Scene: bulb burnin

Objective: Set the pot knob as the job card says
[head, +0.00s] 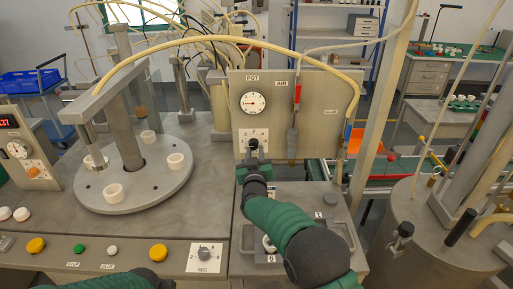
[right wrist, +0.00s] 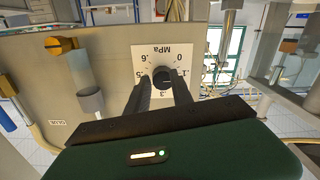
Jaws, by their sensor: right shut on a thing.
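The pot knob (right wrist: 171,83) is a round black knob on a white dial plate (right wrist: 146,57) marked in MPa, with numbers up to .6. In the right wrist view the plate appears upside down. In the head view the plate (head: 246,135) sits low on the grey panel, under a round white gauge (head: 253,102) labelled POT. My right gripper (head: 253,152) reaches up to the plate and is shut on the knob, a finger on either side (right wrist: 164,92). The knob's pointer and exact setting cannot be made out. My left gripper is out of view; only part of my left arm shows.
A round turntable (head: 132,190) with white cups stands left. A front console has yellow buttons (head: 158,252) and a SEC dial (head: 205,254). A large metal pot (head: 415,240) stands right.

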